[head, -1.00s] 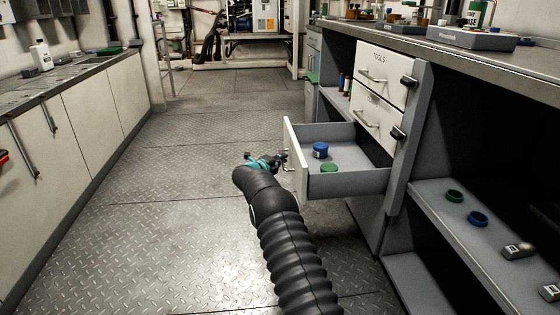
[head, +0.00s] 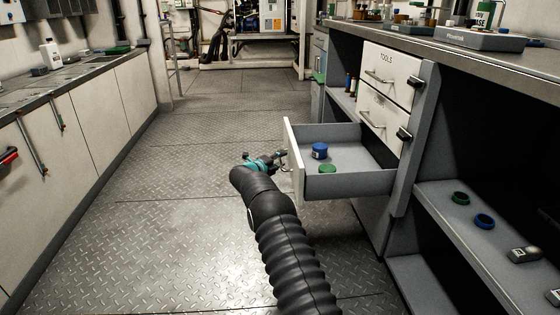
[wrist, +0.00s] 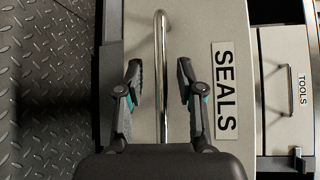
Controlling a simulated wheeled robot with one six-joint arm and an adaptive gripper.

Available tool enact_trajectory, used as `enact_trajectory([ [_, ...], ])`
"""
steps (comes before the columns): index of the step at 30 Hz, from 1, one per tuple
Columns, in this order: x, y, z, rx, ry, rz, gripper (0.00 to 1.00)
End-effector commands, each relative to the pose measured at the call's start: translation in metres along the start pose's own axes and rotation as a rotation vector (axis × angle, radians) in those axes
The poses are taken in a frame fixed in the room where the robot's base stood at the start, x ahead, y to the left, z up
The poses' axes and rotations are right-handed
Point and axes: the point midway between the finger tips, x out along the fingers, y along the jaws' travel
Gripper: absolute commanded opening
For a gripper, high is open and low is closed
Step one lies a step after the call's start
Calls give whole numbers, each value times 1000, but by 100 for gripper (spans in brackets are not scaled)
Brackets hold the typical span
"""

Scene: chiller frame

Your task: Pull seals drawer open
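The seals drawer (head: 348,187) stands far out of the cabinet in the head view, its inside showing. Its front, labelled SEALS (wrist: 224,90), fills the middle of the wrist view. My gripper (wrist: 160,75) is at this front with one finger on each side of the upright-looking metal handle (wrist: 162,38). The fingers are apart, with a visible gap between each finger and the handle. In the head view my gripper (head: 283,160) is at the outer side of the drawer front, partly hidden by my arm.
A blue jar (head: 320,150) and a green piece (head: 327,169) lie in the drawer. The closed tools drawer (head: 390,70) is above, with another closed drawer (head: 382,118) between. A long counter (head: 75,115) runs along the left. The metal floor (head: 180,240) between is clear.

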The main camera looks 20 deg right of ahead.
Motion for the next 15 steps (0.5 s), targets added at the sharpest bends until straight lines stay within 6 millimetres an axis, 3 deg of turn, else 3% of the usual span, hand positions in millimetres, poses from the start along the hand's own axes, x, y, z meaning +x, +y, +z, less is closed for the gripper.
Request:
enact_trajectory([
  [8,-7,-1,1,0,-1,0,37],
  [15,-44,-1,1,-1,-3,1,37],
])
